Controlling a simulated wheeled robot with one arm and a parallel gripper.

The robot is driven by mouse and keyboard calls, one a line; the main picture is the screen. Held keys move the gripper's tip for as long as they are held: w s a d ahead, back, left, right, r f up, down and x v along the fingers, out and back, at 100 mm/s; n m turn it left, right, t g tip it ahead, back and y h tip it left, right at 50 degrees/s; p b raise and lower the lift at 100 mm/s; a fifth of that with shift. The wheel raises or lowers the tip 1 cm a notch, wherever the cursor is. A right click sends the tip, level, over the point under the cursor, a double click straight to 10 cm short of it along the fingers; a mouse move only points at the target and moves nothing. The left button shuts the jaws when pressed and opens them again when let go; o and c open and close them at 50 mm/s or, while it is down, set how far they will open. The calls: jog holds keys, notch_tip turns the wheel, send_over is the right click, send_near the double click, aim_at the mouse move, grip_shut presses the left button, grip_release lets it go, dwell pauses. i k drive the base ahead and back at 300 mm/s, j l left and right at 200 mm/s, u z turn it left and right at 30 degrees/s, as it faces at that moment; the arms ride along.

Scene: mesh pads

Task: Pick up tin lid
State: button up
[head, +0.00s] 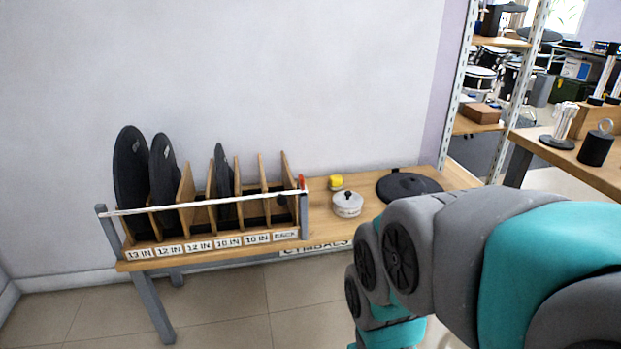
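A small round white tin (347,211) stands upright on the wooden bench, right of the slotted rack. Its lid (347,197) sits on top and has a dark knob in the middle. Nothing covers the tin in the head view. My grey and teal arm fills the lower right of the view, in front of the bench and right of the tin. My gripper is not in view, so its opening and its place relative to the lid cannot be seen.
A labelled rack (186,204) holds dark cymbals upright at left, with a pale bar along its front. A yellow object (336,183) stands behind the tin. A black disc (408,186) lies to its right. A shelf (478,128) and another table (575,155) are at right.

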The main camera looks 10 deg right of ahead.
aim_at(345, 200)
jog(key=i+j+z, duration=0.25)
jog(key=i+z, duration=0.15)
jog(key=z, duration=1.25)
